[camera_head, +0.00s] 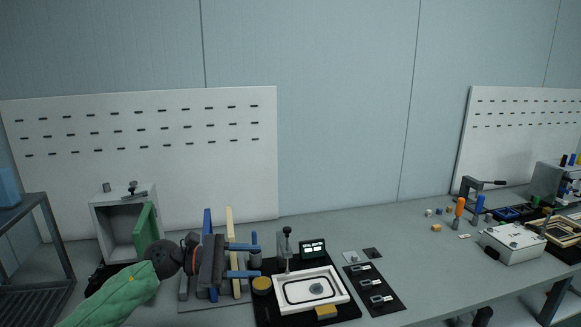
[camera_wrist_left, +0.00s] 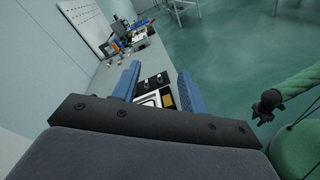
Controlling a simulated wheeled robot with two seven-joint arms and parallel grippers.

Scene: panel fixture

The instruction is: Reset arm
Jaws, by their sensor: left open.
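My left gripper (camera_head: 243,260) reaches in from the lower left in the head view, on my green-sleeved arm. Its two blue fingers are apart, point right and hold nothing that I can see. They are near the left side of a white-framed panel fixture (camera_head: 284,305) on a black base. In the left wrist view the gripper (camera_wrist_left: 155,85) shows its blue fingers spread, with the fixture (camera_wrist_left: 148,99) seen between them. My right gripper does not show in either view.
A grey open box (camera_head: 97,222) with a green door (camera_head: 146,228) stands behind my arm. A black plate with switches (camera_head: 375,290) lies right of the fixture. A white box (camera_head: 513,243) and tools are at the far right. The table (camera_head: 430,265) is clear between.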

